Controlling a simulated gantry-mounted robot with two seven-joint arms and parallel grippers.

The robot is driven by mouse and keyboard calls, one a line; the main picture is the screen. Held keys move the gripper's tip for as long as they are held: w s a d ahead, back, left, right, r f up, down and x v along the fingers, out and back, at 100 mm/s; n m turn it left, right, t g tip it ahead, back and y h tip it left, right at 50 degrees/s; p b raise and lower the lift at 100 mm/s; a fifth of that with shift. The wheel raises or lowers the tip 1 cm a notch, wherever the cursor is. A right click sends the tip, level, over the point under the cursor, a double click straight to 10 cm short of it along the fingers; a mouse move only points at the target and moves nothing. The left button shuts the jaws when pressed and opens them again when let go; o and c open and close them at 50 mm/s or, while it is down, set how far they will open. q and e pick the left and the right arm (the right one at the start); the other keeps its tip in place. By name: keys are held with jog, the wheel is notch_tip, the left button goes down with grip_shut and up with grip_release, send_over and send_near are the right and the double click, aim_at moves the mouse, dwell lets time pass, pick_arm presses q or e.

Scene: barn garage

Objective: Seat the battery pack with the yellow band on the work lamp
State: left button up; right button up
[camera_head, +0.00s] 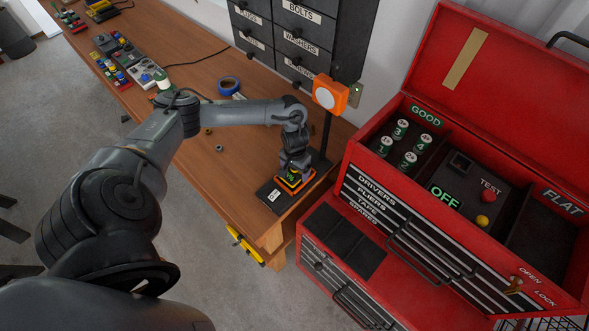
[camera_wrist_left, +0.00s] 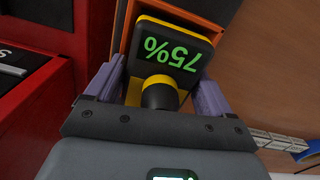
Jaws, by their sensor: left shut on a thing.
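The work lamp (camera_head: 330,93) has an orange, white-faced head on a dark post at the bench's near right corner. Its black base plate (camera_head: 275,197) carries an orange-edged socket (camera_head: 307,180). The battery pack with the yellow band (camera_head: 291,176) is at that socket, below my left gripper (camera_head: 293,165). In the left wrist view the pack (camera_wrist_left: 172,48) shows a green 75% display, with orange edging around it. My left gripper's fingers (camera_wrist_left: 157,88) are shut on the pack, one on each side. Whether the pack is fully down is hidden. My right gripper is not in view.
A red tool chest (camera_head: 400,215) stands close right, its open tray holding several batteries (camera_head: 403,145) under GOOD and a test unit (camera_head: 465,190). Black drawers (camera_head: 290,40) stand behind. Blue tape (camera_head: 228,86) and small nuts lie on the bench (camera_head: 225,165).

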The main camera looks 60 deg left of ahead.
pick_arm(q)
jog(key=shift+s+a+f, duration=0.1)
jog(key=shift+s+f, duration=0.1)
jog(key=shift+f, duration=0.85)
jog(key=o, duration=1.1)
jog(key=shift+s, duration=0.1)
jog(key=shift+o, duration=0.5)
jog(key=shift+w+r+p, duration=0.15)
jog(key=shift+r+p, duration=0.55)
jog(key=shift+p, duration=0.2)
jog(key=shift+w+r+p, duration=0.1)
jog(key=shift+r+p, duration=0.6)
jog(key=shift+p, duration=0.15)
jog(key=shift+w+d+r+p, duration=0.1)
jog(key=shift+d+r+p, duration=0.1)
jog(key=shift+r+p, duration=1)
jog(key=shift+p, duration=0.15)
notch_tip(320, 180, up, 5)
jog(key=p, duration=0.6)
jog(key=shift+f, duration=0.1)
